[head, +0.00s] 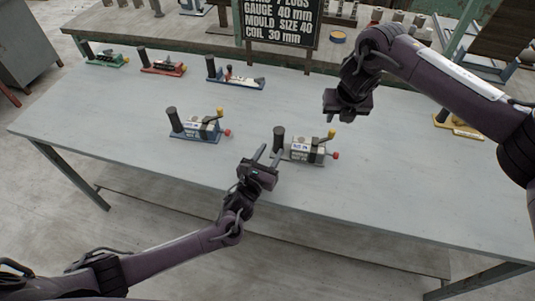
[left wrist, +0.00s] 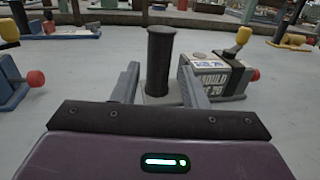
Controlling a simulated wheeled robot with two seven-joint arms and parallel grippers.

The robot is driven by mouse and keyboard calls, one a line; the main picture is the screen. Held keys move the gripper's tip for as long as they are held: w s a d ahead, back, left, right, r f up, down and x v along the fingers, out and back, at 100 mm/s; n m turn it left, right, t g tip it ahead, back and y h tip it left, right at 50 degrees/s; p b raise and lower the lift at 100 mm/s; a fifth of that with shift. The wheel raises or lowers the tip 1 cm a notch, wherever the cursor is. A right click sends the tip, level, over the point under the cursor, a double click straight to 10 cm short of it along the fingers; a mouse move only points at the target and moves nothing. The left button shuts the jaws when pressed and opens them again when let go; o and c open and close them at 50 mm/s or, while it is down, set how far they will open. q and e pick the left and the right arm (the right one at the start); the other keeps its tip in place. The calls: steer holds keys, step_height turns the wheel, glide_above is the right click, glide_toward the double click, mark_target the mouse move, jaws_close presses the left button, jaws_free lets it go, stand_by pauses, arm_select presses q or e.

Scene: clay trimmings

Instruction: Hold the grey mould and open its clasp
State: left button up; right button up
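The grey mould (head: 303,150) stands on the table right of centre, with a dark upright post at its left end, a yellow-knobbed lever on top and a red knob at its right end. It also shows in the left wrist view (left wrist: 212,75), with lettering on its side. My left gripper (head: 267,154) is open just in front of the mould's post. In the left wrist view its fingers (left wrist: 155,82) stand either side of the dark post (left wrist: 160,60), apart from each other. My right gripper (head: 347,104) hangs above the table behind the mould; its fingers cannot be made out.
A similar blue-based mould (head: 196,128) stands to the left on the table (head: 130,115). Green (head: 104,58), red (head: 162,66) and blue (head: 237,80) clamps line the far edge. A yellow one (head: 458,126) is at the right. A black sign (head: 282,22) stands behind. The front left table is clear.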

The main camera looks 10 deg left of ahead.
mark_target(276, 141)
arm_select(q)
steer(key=x, duration=0.7)
steer(key=shift+w, duration=0.1)
jaws_close()
arm_select(e)
steer(key=shift+o, duration=0.5)
steer(key=shift+w+f, duration=0.15)
steer(key=shift+f, duration=0.15)
steer(key=f+n+t+y, duration=0.1)
steer(key=f, duration=0.1)
steer(key=a+f+n+t+y, duration=0.1)
steer(key=f+t, duration=0.1)
steer(key=f+n+t+y, duration=0.1)
steer(key=f, duration=0.1)
steer(key=shift+a+f+t+y, duration=0.1)
steer(key=shift+a+t+y, duration=0.2)
steer(key=shift+a+t, duration=0.1)
steer(key=s+d+t, duration=0.4)
steer(key=s+d, duration=0.1)
steer(key=s, duration=0.1)
steer(key=shift+m, duration=0.3)
steer(key=x, duration=0.7)
steer(key=r+x, duration=0.1)
steer(key=x, duration=0.3)
steer(key=shift+w+a+f, duration=0.1)
steer(key=shift+w+a, duration=0.1)
steer(key=shift+a, duration=0.1)
